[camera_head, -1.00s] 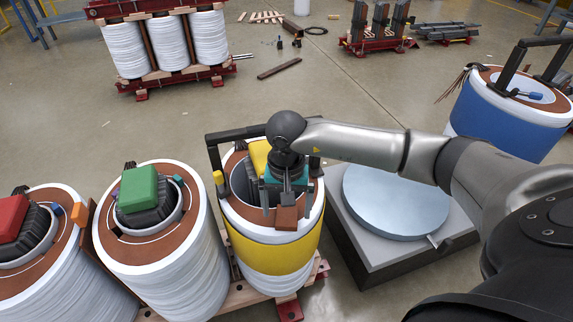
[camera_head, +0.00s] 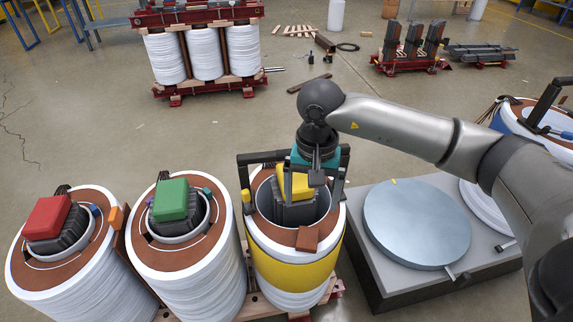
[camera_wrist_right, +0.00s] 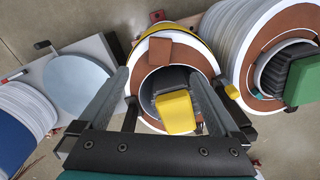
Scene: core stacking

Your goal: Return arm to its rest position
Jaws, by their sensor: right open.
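My right gripper (camera_head: 320,176) hangs above the yellow-banded coil (camera_head: 292,273) in the head view. Its two fingers are apart, with nothing held between them, and they show in the wrist view too (camera_wrist_right: 162,78). The yellow block (camera_head: 297,186) sits on the dark core (camera_head: 293,212) inside that coil's hollow, below the gripper. The block also shows in the wrist view (camera_wrist_right: 175,111), apart from the fingers. The arm comes in from the right. My left gripper is in neither view.
Coils with a green block (camera_head: 171,199) and a red block (camera_head: 47,217) stand to the left. A grey platform (camera_head: 375,280) with a round metal plate (camera_head: 416,222) is at the right. A three-coil assembly (camera_head: 205,52) stands behind, with open floor between.

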